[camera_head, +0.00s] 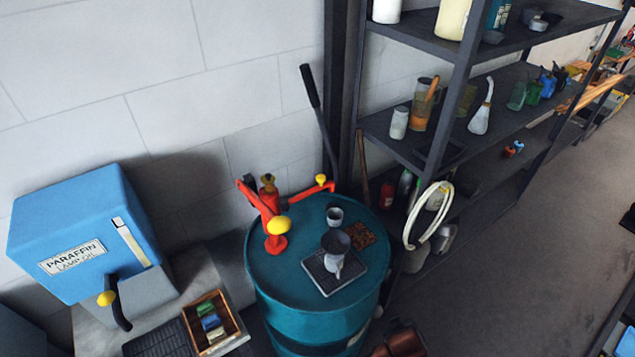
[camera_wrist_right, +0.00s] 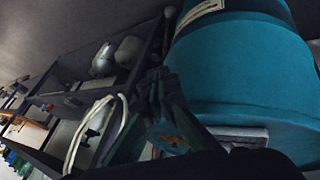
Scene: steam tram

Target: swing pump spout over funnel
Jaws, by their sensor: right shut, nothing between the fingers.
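A red hand pump (camera_head: 276,243) stands on top of a teal drum (camera_head: 300,300). It has a yellow knob at its front, red arms to left and right, and a long black lever (camera_head: 322,125) rising behind. I cannot tell for sure which red arm is the spout; none reaches over the funnel. A dark funnel (camera_head: 336,241) stands on a black tray (camera_head: 318,278) on the drum top, right of the pump. My right gripper (camera_wrist_right: 162,100) is shut and empty beside the drum's side (camera_wrist_right: 240,70) in the right wrist view. Neither gripper shows in the head view.
A small grey cup (camera_head: 334,216) stands behind the funnel. A dark metal shelf (camera_head: 440,155) with bottles and a pale hose coil (camera_head: 410,225) is close to the drum's right. A blue paraffin tank (camera_head: 85,235) stands left. Open floor lies at right.

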